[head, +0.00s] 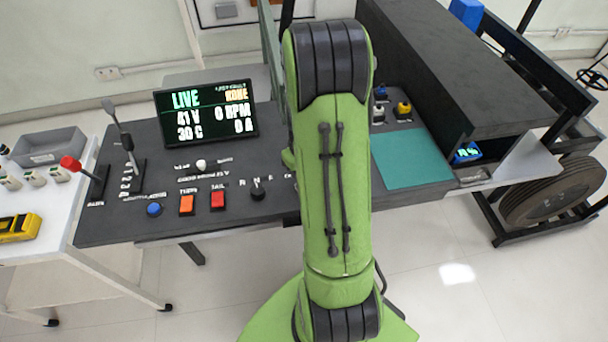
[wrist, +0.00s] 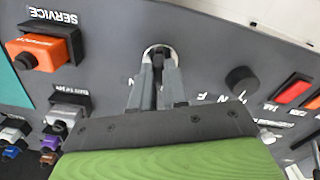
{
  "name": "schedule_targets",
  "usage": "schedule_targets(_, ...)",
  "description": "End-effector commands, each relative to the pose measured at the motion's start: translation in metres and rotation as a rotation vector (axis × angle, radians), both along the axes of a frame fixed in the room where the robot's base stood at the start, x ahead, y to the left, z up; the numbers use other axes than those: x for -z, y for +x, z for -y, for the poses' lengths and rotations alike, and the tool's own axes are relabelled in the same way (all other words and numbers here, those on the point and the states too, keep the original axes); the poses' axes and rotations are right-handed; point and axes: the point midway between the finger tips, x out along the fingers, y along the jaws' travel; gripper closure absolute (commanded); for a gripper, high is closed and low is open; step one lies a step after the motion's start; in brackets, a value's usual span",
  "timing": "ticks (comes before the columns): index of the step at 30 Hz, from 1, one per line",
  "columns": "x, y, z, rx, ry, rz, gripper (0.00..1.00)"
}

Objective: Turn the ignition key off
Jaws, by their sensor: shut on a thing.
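In the wrist view, the ignition key (wrist: 158,62) shows as a small dark piece in a round silver lock on the dark panel. My gripper (wrist: 158,75) points at the lock, with one grey finger on each side of the key. The fingers are shut on the key, and they cover most of it. Its exact turn angle and the lock's position marks are hard to read. In the head view, my green arm hides the key and the gripper. The display (head: 206,113) on the panel is lit and reads LIVE, 41 V, 0 RPM, 30 C and 0 A.
A black selector knob (wrist: 242,80) stands right of the lock in the wrist view. An orange service plug (wrist: 45,48) is at its left. In the head view, a blue button (head: 154,209), an orange switch (head: 187,204) and a red-knobbed lever (head: 70,163) stand left of my arm.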

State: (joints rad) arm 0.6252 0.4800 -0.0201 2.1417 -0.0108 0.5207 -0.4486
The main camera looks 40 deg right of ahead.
Motion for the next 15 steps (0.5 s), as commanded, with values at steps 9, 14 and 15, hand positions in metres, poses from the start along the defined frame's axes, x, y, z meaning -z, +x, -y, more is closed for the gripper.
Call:
schedule_targets(9, -0.0008, 0.001, 0.0007, -0.11, -0.003, 0.004, 1.0)
schedule_targets(14, -0.0009, 0.0009, 0.0009, -0.128, -0.003, 0.004, 1.0)
schedule_targets(15, -0.0009, 0.001, 0.0008, -0.129, -0.003, 0.004, 1.0)
